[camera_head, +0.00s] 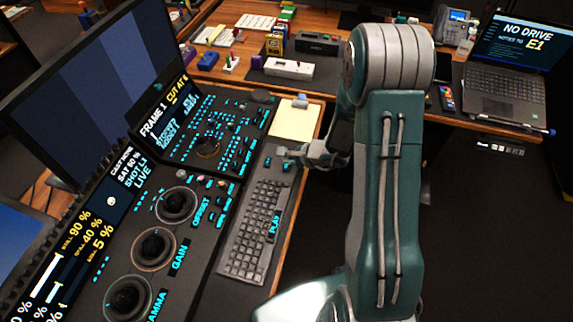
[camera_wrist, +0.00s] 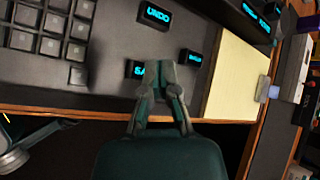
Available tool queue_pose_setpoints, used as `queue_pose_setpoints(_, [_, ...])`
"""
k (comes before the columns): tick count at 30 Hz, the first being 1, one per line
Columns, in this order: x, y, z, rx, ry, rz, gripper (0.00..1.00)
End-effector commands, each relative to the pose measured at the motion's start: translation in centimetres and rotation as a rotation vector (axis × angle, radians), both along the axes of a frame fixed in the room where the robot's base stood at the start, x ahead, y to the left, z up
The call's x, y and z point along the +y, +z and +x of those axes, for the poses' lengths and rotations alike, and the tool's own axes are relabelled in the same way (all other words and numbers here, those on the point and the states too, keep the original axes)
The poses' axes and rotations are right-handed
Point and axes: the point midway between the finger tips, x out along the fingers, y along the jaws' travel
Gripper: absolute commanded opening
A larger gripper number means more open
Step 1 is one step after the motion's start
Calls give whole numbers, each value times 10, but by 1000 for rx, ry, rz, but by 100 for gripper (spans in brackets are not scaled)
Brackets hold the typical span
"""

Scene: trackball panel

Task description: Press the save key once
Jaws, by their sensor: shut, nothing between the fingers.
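The save key (camera_wrist: 134,69) is a small black key with cyan letters. In the wrist view only its left part, reading "SA", shows; my gripper (camera_wrist: 166,72) covers the rest. My gripper is shut and empty, its fingertips at the key's right side in the picture. I cannot tell whether they touch it. In the head view my gripper (camera_head: 286,153) is over the panel, between the keyboard and the yellow notepad, and I cannot make out the save key there.
An undo key (camera_wrist: 157,14) and another lit key (camera_wrist: 190,57) are close by. The keyboard (camera_head: 252,232) lies beside them, with a yellow notepad (camera_head: 296,119) on the other side. Three trackballs, including the one at Gain (camera_head: 152,248), stand left of the keyboard.

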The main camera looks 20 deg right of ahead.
Motion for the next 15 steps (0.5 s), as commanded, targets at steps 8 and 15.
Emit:
queue_pose_setpoints(8, [0, 3, 0, 1, 1, 0, 0])
queue_pose_setpoints(15, [0, 15, 0, -3, 0, -1, 0])
